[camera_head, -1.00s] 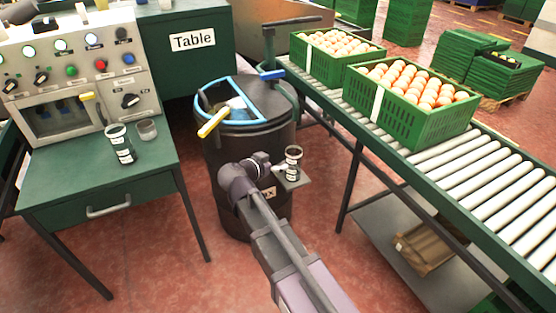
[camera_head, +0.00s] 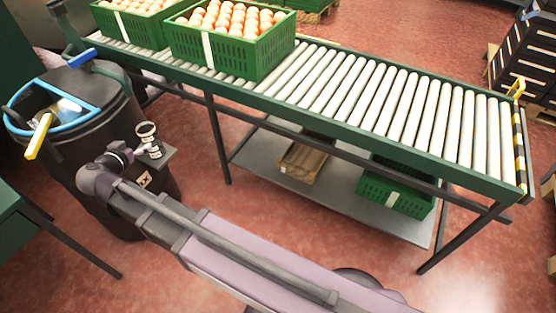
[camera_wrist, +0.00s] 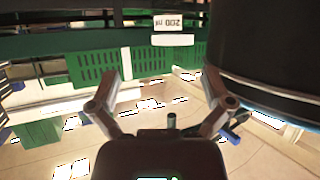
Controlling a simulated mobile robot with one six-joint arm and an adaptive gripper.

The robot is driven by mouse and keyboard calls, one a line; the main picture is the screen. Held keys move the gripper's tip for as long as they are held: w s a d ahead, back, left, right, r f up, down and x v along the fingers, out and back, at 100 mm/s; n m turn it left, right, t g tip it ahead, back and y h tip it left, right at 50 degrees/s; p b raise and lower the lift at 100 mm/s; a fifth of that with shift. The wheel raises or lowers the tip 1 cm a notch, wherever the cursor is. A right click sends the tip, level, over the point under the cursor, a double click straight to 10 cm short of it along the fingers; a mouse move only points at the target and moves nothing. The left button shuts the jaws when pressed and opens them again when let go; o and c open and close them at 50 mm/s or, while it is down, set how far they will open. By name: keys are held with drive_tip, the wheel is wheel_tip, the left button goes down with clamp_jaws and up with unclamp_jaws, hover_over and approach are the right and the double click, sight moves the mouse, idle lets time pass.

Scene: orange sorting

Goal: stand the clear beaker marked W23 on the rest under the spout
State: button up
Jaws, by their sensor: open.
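I cannot make out a spout.
The drum has a blue ring and a yellow handle (camera_head: 38,136) on top. A lower shelf (camera_head: 255,155) holds a carton and a green crate. Red floor is clear at the front right.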

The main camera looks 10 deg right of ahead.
drive_tip(key=d+f+g, duration=0.3)
drive_tip(key=d, duration=0.8)
drive_tip(key=d+f+n+g, duration=0.1)
drive_tip(key=d+f+g, duration=0.25)
drive_tip(key=d, duration=0.85)
drive_tip(key=d+f+g, duration=0.3)
drive_tip(key=d+g, duration=0.1)
drive_tip(key=d, duration=0.7)
drive_tip(key=s+d+f+n+g+y, duration=0.1)
drive_tip(key=s+d+g+y, duration=0.1)
drive_tip(key=s+d, duration=0.5)
drive_tip(key=d+y, duration=0.1)
drive_tip(key=d, duration=0.2)
drive_tip(key=shift+d+f+n, duration=0.15)
drive_tip(key=shift+f+n, duration=0.1)
drive_tip(key=shift+n, duration=0.15)
